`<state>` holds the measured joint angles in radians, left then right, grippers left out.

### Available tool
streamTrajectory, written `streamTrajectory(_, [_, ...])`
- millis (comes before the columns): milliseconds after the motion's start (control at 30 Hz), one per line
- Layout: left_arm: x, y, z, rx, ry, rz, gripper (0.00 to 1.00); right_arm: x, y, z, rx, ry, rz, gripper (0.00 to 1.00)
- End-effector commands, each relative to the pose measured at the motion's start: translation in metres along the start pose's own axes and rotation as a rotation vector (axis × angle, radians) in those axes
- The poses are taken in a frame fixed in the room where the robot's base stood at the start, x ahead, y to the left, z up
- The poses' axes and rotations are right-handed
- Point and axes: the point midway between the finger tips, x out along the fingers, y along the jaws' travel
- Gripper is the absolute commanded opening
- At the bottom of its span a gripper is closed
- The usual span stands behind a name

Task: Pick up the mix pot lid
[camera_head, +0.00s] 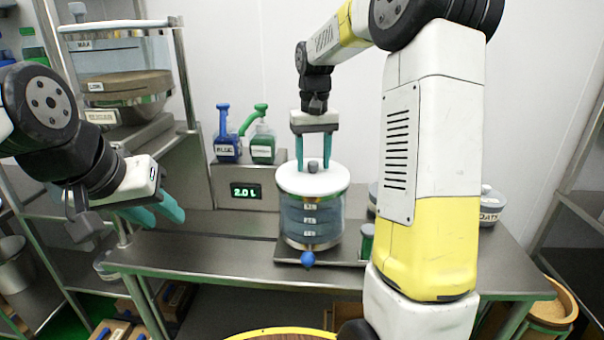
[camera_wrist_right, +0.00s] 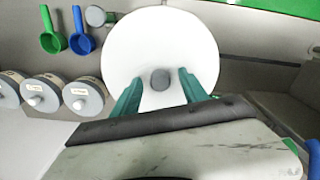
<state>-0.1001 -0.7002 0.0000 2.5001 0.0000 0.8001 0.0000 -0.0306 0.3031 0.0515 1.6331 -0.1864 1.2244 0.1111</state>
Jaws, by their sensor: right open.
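The mix pot lid (camera_head: 300,178) is a white disc with a grey knob (camera_head: 313,165). It sits on top of the clear mix pot (camera_head: 312,218), which has level marks and a blue tap. My right gripper (camera_head: 313,152) points down over the lid, its teal fingers open on either side of the knob. In the right wrist view the lid (camera_wrist_right: 160,45) and the knob (camera_wrist_right: 160,79) show between the open fingertips (camera_wrist_right: 158,80). I cannot tell whether the fingers touch the lid. My left gripper (camera_head: 160,213) is at the left with teal fingers apart, away from the pot.
Lidded canisters (camera_wrist_right: 82,95) show in the wrist view. My right arm hides much of the table's right side.

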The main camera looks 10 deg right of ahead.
Motion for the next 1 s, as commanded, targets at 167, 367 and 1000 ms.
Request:
streamTrajectory(167, [0.0000, 0.0000, 0.0000, 0.000, 0.000, 0.000, 0.36, 0.0007, 0.0000, -0.0002, 0.000, 0.001, 0.000, 0.51])
streamTrajectory(367, [0.0001, 0.0000, 0.0000, 0.000, 0.000, 0.000, 0.36, 0.0005, -0.0001, -0.0001, 0.000, 0.000, 0.000, 0.18])
streamTrajectory(1000, [0.0000, 0.0000, 0.0000, 0.000, 0.000, 0.000, 0.36, -0.0052, -0.0002, -0.0001, 0.000, 0.001, 0.000, 0.00])
